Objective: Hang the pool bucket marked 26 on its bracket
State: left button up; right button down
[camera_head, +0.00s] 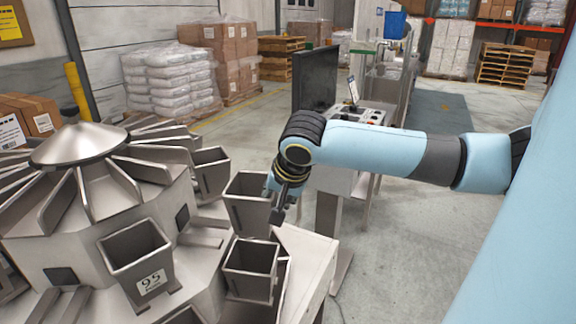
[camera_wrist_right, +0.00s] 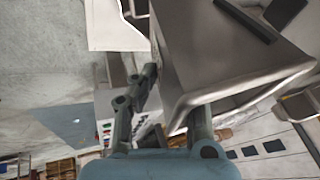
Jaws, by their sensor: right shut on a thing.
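A grey metal pool bucket (camera_head: 247,212) is held at its right rim by my right gripper (camera_head: 279,205), at the right side of the weigher. It looks roughly upright; no number shows on the side I see, so I cannot read whether it is 26. In the right wrist view the bucket's wall (camera_wrist_right: 200,52) runs between the fingers of the same gripper (camera_wrist_right: 172,105). The weigher (camera_head: 75,215) carries brackets around its body; a bracket arm (camera_head: 205,233) shows left of the held bucket. I cannot tell whether the bucket touches it. My left gripper is out of view.
A bucket marked 95 (camera_head: 138,262) hangs at the front of the weigher. Another bucket (camera_head: 250,268) stands just below the held one, and one more (camera_head: 210,172) is behind it. A black monitor (camera_head: 316,78) and control panel (camera_head: 358,112) stand beyond my arm. Open floor lies to the right.

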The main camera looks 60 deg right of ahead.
jog(key=w, duration=0.1)
jog(key=w+a, duration=0.1)
jog(key=w+f, duration=0.1)
jog(key=w, duration=0.1)
jog(key=shift+a, duration=0.35)
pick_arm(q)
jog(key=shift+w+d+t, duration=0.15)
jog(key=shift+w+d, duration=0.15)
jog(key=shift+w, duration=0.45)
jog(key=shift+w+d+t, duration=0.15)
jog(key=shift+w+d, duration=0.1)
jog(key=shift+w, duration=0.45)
pick_arm(e)
jog(key=w+a+f, duration=0.1)
jog(key=w+a, duration=0.2)
jog(key=w, duration=0.4)
jog(key=shift+f, duration=0.25)
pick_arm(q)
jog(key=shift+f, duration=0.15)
pick_arm(e)
jog(key=shift+f, duration=0.4)
jog(key=c, duration=1.9)
grip_release()
jog(key=o, duration=0.5)
